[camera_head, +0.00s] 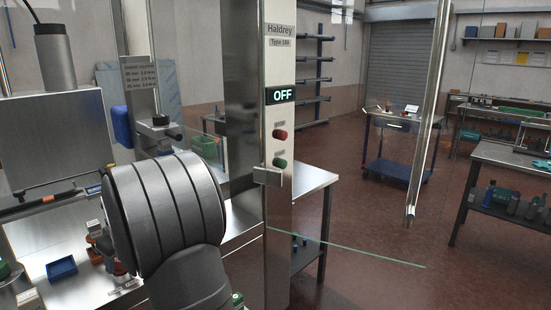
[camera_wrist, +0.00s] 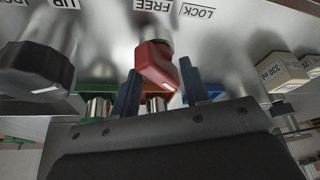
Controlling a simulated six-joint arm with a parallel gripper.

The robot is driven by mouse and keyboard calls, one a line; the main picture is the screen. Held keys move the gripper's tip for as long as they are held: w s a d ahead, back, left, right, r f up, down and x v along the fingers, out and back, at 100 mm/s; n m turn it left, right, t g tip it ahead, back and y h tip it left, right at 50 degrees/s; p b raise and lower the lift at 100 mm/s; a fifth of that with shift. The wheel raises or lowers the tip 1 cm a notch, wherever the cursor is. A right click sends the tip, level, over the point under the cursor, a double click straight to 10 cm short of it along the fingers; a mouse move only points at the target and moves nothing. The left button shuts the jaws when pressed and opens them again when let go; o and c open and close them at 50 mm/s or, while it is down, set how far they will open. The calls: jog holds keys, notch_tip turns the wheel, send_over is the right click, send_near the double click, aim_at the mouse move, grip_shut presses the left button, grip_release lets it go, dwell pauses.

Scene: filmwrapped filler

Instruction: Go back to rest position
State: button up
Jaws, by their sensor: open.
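My gripper (camera_wrist: 158,68) shows in the wrist view as two dark blue fingers standing apart, so it is open. A red handle (camera_wrist: 157,65) on a metal shaft appears between or just beyond the fingertips. I cannot tell whether they touch it. The panel behind it carries the words FREE and LOCK, seen upside down. In the head view my thick grey arm link covers the lower left middle, and my gripper is hidden there. The machine column (camera_head: 279,150) beside it reads Haldrey, with an OFF display (camera_head: 281,95).
A black knob (camera_wrist: 38,65) is left of my fingers, labelled boxes (camera_wrist: 285,72) right. Green, orange and blue parts lie behind the fingers. A red button (camera_head: 280,134) and green button (camera_head: 280,162) are on the column. A blue bin (camera_head: 61,269) sits on the left worktop.

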jog(key=shift+m+t+h, duration=0.4)
jog(key=shift+m+t, duration=0.2)
jog(key=shift+m, duration=1.2)
jog(key=o, duration=0.8)
jog(key=s+a+r+m+t+h, duration=0.1)
jog(key=s+r+m+h, duration=0.15)
jog(key=r+m, duration=0.45)
jog(key=s+r+m+t+h, duration=0.1)
jog(key=s+r+m, duration=0.3)
jog(key=r, duration=0.5)
jog(key=x, duration=1.7)
jog(key=shift+s+d+f, duration=0.2)
jog(key=shift+s+f, duration=0.1)
jog(key=shift+s, duration=0.05)
